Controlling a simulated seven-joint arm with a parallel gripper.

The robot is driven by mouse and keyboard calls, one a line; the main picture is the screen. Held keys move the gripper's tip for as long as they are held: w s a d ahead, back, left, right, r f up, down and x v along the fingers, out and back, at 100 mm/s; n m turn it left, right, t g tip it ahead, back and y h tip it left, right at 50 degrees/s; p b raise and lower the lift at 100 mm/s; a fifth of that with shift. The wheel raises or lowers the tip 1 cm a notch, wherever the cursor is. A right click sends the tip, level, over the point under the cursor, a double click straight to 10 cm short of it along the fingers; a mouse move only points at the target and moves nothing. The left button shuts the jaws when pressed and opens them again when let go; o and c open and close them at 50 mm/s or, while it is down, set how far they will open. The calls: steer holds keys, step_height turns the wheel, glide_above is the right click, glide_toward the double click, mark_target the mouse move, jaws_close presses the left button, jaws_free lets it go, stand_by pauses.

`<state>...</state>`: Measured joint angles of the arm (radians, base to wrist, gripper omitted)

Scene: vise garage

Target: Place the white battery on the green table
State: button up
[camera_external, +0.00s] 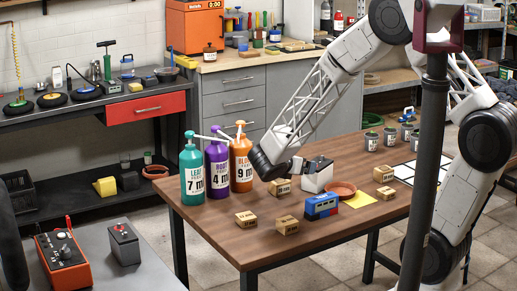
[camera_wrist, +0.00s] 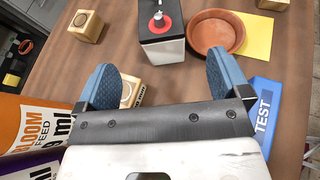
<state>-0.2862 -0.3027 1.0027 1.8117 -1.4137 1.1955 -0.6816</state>
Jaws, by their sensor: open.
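The white battery (camera_external: 318,178) stands upright on the brown wooden table (camera_external: 222,221), with a dark top. In the wrist view the battery (camera_wrist: 162,49) is just ahead of my fingertips and shows a metal terminal with a red ring. My gripper (camera_wrist: 161,68) is open and empty, its two blue-grey fingers wide apart. In the external view my wrist hangs low, left of the battery; the fingers are hard to make out there. No plainly green table shows; a grey table (camera_external: 88,262) is at the lower left.
A wooden block (camera_wrist: 129,92) lies partly beneath my gripper. A terracotta saucer (camera_external: 342,190), yellow sheet (camera_external: 360,200) and blue tester (camera_external: 321,207) are right of the battery. Bottles (camera_external: 241,165) stand left. The grey table bears a red charger (camera_external: 64,262) and dark battery (camera_external: 124,244).

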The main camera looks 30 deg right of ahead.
steer(key=s+d+r+m+g+y, duration=0.2)
steer(key=s+r+m, duration=0.3)
steer(key=s+r, duration=0.15)
steer(key=s+d+r+m+g+y, duration=0.2)
steer(key=s+d+r+m+g, duration=0.1)
steer(key=s+r+m, duration=0.35)
steer(key=s+a+r+m+y, duration=0.1)
steer(key=s+r+m+y, duration=0.1)
steer(key=s, duration=0.4)
steer(key=s+a+r+m+t+y, duration=0.1)
steer(key=s+r+m+y, duration=0.2)
steer(key=s+m, duration=0.2)
steer(key=s+a+r+m+t+y, duration=0.1)
steer(key=s+a+r+m+y, duration=0.1)
steer(key=s, duration=0.4)
steer(key=shift+s+r+m+y, duration=0.3)
steer(key=shift+r+m+y, duration=0.15)
steer(key=shift+m+y, duration=0.55)
steer(key=shift+o, duration=0.4)
steer(key=shift+h, duration=0.3)
